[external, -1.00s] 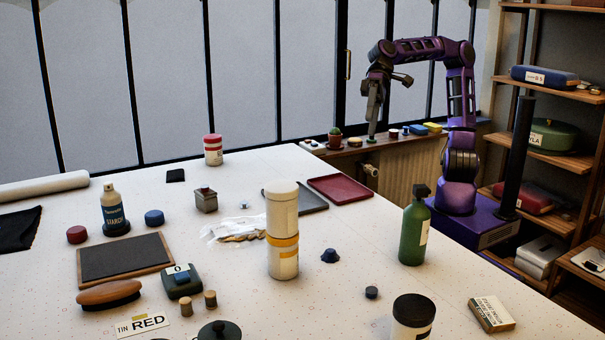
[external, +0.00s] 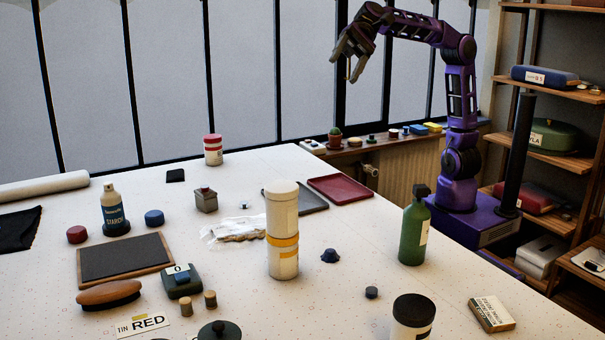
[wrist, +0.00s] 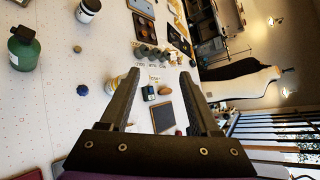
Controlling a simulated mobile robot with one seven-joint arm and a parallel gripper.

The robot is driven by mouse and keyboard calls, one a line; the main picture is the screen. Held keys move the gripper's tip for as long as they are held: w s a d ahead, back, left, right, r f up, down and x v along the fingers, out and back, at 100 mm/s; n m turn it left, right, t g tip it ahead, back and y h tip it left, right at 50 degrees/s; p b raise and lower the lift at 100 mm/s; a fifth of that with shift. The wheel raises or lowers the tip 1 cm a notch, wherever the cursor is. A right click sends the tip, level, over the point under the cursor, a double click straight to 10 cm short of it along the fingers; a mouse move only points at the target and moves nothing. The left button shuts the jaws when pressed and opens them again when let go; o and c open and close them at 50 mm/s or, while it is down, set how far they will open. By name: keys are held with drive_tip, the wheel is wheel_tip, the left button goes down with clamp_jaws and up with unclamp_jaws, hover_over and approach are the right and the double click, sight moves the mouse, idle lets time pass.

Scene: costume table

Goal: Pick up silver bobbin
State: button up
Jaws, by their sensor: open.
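My gripper (external: 346,68) is open and empty, high in the air before the window, beyond the far right part of the table. In the wrist view its two fingers (wrist: 160,75) stand wide apart with the table far below. I cannot make out the silver bobbin for certain. A tiny pale, silvery thing (external: 243,205) lies on the table by a crumpled clear bag (external: 232,229), and it may be the bobbin. It is far from my gripper. I cannot pick it out in the wrist view.
A tall white canister (external: 282,255) with a yellow band and a green bottle (external: 413,232) stand on the table (external: 340,285). A red tray (external: 340,189) lies near the back edge. The windowsill (external: 345,151) holds several small items. Shelves (external: 560,90) stand at the right.

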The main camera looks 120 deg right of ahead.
drive_tip(key=shift+d+f+h, duration=0.5)
drive_tip(key=shift+d+f, duration=0.15)
drive_tip(key=shift+f, duration=0.15)
drive_tip(key=m+t+p, duration=0.1)
drive_tip(key=m+p, duration=0.1)
drive_tip(key=m, duration=1)
approach(243, 204)
drive_tip(key=shift+b+x, duration=0.65)
drive_tip(key=shift+x, duration=0.25)
drive_tip(key=x, duration=0.5)
drive_tip(key=shift+w+d+f+b, duration=0.15)
drive_tip(key=shift+f+b, duration=0.1)
drive_tip(key=shift+b, duration=0.15)
clamp_jaws()
